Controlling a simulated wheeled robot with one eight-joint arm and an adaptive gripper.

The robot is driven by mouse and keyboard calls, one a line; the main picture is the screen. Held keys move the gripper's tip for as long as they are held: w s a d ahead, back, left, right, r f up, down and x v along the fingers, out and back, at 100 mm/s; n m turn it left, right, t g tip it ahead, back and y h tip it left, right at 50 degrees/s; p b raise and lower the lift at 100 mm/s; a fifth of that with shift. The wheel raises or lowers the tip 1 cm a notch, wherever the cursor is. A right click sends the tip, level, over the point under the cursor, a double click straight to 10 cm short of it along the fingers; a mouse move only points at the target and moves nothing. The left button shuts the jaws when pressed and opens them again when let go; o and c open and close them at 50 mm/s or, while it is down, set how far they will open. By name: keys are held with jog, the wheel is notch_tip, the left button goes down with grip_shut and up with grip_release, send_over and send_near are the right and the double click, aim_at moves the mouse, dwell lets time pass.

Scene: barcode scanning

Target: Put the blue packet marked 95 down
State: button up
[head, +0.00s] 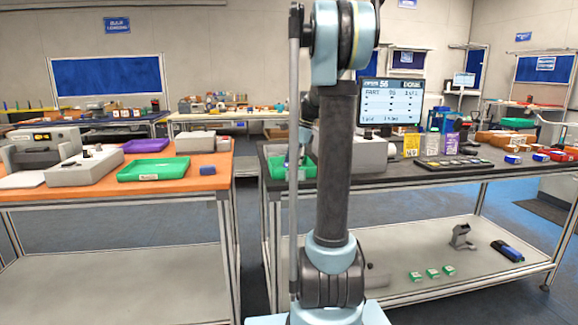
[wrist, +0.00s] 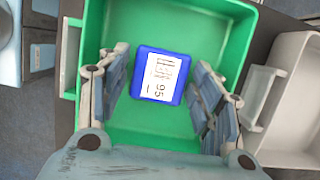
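The blue packet (wrist: 160,75) shows in the wrist view with a white label, a barcode and the number 95 facing up. It is inside the green tray (wrist: 232,45), and looks to be lying on its floor. My gripper (wrist: 163,62) is over the tray with its fingers apart, one on each side of the packet. A gap shows between the packet and each finger. In the head view the green tray (head: 308,169) stands on the dark bench, partly behind my arm; the packet cannot be made out there.
A light grey tray (wrist: 296,95) is right of the green tray in the wrist view. In the head view, a screen (head: 390,103), a dark board (head: 455,166) and several small boxes stand on the dark bench. An orange bench (head: 200,180) with another green tray (head: 153,169) is at left.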

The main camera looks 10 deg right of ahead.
dwell(0.3)
jog(key=v, duration=1.2)
jog(key=s+a+f+n+h, duration=0.15)
jog(key=s+f+n, duration=0.25)
jog(key=s, duration=0.5)
jog(key=s+a+f+n, duration=0.3)
jog(key=s+f+n, duration=0.15)
jog(key=s, duration=0.45)
jog(key=s+f+n+t+h, duration=0.2)
jog(key=s+f+n, duration=0.7)
jog(key=s+f, duration=0.7)
notch_tip(320, 180, down, 3)
jog(key=shift+s+a+r+n, duration=0.15)
jog(key=shift+s+a+n, duration=0.15)
jog(key=shift+s+n, duration=0.1)
